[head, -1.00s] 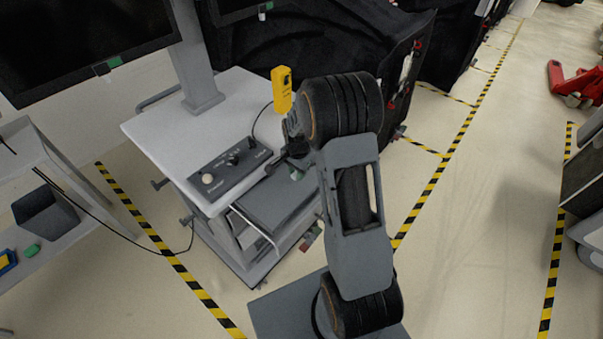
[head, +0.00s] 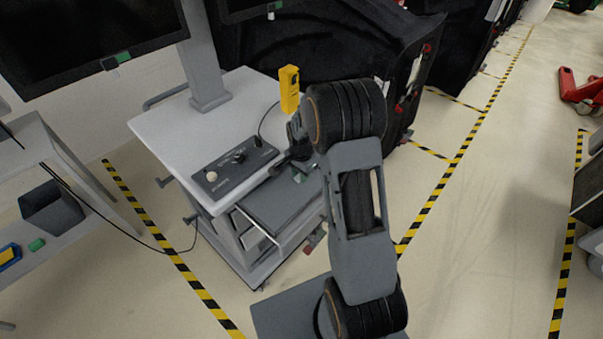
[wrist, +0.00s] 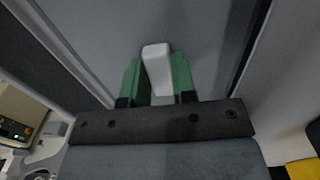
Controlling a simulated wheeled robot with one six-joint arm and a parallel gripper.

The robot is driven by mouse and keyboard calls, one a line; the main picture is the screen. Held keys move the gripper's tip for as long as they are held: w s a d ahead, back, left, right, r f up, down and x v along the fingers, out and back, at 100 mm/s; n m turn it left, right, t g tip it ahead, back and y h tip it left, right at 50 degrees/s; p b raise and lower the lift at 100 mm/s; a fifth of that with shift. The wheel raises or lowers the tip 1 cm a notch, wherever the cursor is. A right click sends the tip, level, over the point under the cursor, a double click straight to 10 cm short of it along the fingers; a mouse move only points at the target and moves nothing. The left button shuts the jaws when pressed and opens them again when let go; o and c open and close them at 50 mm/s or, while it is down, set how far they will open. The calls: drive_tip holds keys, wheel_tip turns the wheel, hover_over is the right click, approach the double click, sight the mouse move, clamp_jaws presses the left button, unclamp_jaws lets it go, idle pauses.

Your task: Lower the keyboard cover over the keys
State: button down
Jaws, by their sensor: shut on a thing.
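The keyboard cover (head: 272,208) is a dark grey flat panel at the front of the cart in the head view, partly behind my arm. In the wrist view the cover (wrist: 105,35) fills the upper middle. A small white handle (wrist: 157,72) stands out from it. My gripper (wrist: 160,75) has its green fingers on either side of this handle and is shut on it. In the head view my gripper (head: 300,174) is at the cover's far right part, mostly hidden by my arm. I see no keys. The cover's exact angle is hard to tell.
A black control box (head: 234,172) with knobs sits on the white cart top (head: 165,125), just beyond the cover. A yellow device (head: 289,90) stands at its right edge. A monitor post (head: 205,60) rises behind. Black covered carts (head: 330,45) stand beyond. Floor to the right is open.

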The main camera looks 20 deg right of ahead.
drive_tip(key=c, duration=0.8)
unclamp_jaws()
drive_tip(key=shift+c, duration=0.2)
drive_tip(key=shift+r, duration=0.15)
wheel_tip(320, 180, up, 14)
drive_tip(key=b, duration=0.1)
drive_tip(key=shift+f, duration=0.2)
drive_tip(key=s+a+r+n+t, duration=0.2)
drive_tip(key=s+n, duration=0.4)
drive_tip(key=s, duration=0.3)
drive_tip(key=s+a+r+n+t, duration=0.2)
drive_tip(key=s+a+n, duration=0.3)
drive_tip(key=s, duration=0.5)
drive_tip(key=shift+a+r+n, duration=0.15)
drive_tip(key=shift+r+n, duration=0.5)
drive_tip(key=shift+n, duration=0.35)
